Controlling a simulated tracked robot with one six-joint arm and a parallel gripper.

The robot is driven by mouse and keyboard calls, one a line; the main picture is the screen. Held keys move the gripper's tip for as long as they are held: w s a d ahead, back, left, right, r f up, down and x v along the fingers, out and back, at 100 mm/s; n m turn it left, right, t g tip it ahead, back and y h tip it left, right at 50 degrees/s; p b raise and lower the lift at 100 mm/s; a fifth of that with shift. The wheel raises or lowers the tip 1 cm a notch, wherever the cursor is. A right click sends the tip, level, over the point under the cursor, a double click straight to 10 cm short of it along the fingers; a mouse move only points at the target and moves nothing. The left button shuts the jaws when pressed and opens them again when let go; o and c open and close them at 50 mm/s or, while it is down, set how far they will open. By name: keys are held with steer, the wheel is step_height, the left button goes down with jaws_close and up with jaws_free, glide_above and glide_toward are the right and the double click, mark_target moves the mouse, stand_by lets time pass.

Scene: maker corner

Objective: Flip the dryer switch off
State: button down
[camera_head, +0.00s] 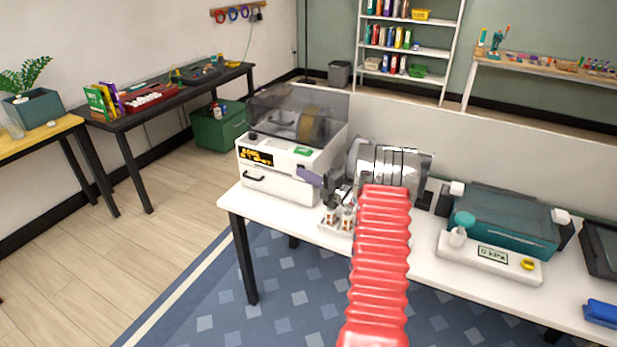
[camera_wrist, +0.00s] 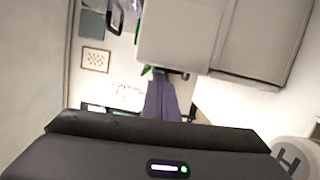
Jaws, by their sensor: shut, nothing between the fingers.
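The dryer (camera_head: 277,186) is a white box with a clear lid, a spool inside and an orange-lit display on its front. It stands at the left end of the white table. My gripper (camera_head: 301,173) is shut and empty, its purple-grey fingers at the dryer's right front edge. In the wrist view my gripper (camera_wrist: 163,78) shows its fingers pointing at a pale box, likely the dryer (camera_wrist: 178,38). A small dark part lies beside the fingertips there; I cannot tell if it is the switch. I cannot tell whether the fingers touch the dryer.
The white table (camera_head: 405,262) also holds a small tray (camera_head: 337,217) of parts beside my gripper, a shiny metal drum (camera_head: 388,168) behind my arm, a white scale-like device (camera_head: 489,259) and a teal machine (camera_head: 505,222). A low pale partition (camera_head: 500,155) runs behind them.

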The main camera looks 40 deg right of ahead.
steer(key=shift+s+d, duration=0.1)
steer(key=shift+d, duration=0.05)
steer(key=s+a, duration=0.2)
steer(key=s, duration=0.9)
steer(key=shift+s+a+r, duration=0.15)
steer(key=shift+a+r, duration=0.05)
steer(key=shift+a, duration=0.15)
stand_by(0.5)
